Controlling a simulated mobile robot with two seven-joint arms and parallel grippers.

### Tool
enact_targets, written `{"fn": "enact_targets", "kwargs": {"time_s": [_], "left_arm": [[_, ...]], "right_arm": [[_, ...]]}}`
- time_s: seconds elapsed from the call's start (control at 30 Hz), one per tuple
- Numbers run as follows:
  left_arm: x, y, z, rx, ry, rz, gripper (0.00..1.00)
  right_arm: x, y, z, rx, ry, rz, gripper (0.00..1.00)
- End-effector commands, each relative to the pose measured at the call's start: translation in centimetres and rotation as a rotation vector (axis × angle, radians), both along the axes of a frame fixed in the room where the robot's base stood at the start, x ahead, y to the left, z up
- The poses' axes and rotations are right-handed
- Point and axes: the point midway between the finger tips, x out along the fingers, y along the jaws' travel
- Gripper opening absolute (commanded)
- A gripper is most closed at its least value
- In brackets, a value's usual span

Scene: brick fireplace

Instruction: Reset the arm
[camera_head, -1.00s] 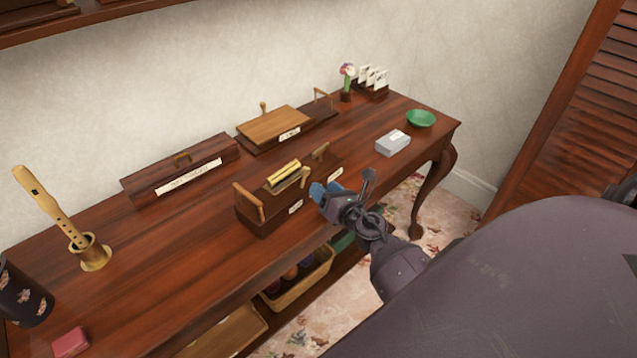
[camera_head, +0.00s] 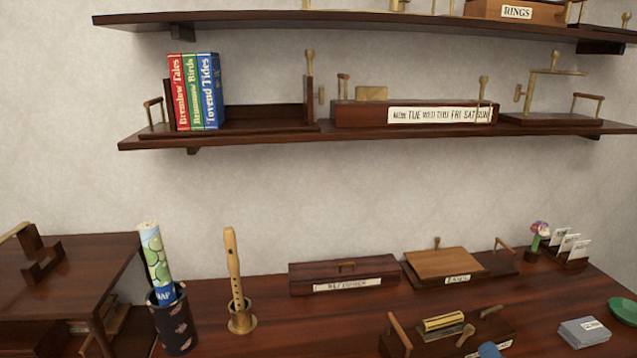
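A small blue tip (camera_head: 489,350) shows at the bottom edge, by the front of the wooden tray (camera_head: 420,347) with upright handles. It looks like the end of my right gripper; the rest of that gripper and arm is below the frame. Whether it is open or shut does not show. My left gripper and arm are not in view.
The desk (camera_head: 275,325) carries a recorder in a brass holder (camera_head: 240,322), a dark cup (camera_head: 172,325) with a rolled map, a long box (camera_head: 345,275), a card stack (camera_head: 584,332) and a green dish (camera_head: 624,309). Above, a wall shelf (camera_head: 250,136) holds three books (camera_head: 194,92).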

Motion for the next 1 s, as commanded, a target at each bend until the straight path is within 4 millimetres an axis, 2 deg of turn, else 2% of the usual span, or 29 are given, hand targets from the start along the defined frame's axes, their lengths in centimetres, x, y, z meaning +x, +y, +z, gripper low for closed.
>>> {"fn": "enact_targets", "kwargs": {"time_s": [0.13,0.23,0.47,0.6,0.8,0.9,1.0], "left_arm": [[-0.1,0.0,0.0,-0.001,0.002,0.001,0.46],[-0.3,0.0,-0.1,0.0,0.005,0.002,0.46],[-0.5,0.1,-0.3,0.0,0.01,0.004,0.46],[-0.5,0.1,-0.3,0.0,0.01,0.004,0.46],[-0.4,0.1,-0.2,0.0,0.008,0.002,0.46],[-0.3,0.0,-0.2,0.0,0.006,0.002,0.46],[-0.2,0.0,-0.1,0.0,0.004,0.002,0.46]], "right_arm": [[0.0,0.4,1.4,0.376,-0.078,-0.044,0.5],[-0.7,0.9,1.3,0.647,-0.109,-0.072,0.5],[-3.7,3.0,-0.9,1.258,-0.108,-0.156,0.5],[-6.5,5.3,-3.1,1.605,-0.06,-0.231,0.5],[-11.5,9.1,-6.3,1.988,0.05,-0.367,0.5],[-14.5,11.1,-7.7,2.102,0.115,-0.429,0.5],[-17.0,12.2,-8.8,2.137,0.154,-0.47,0.5]]}}
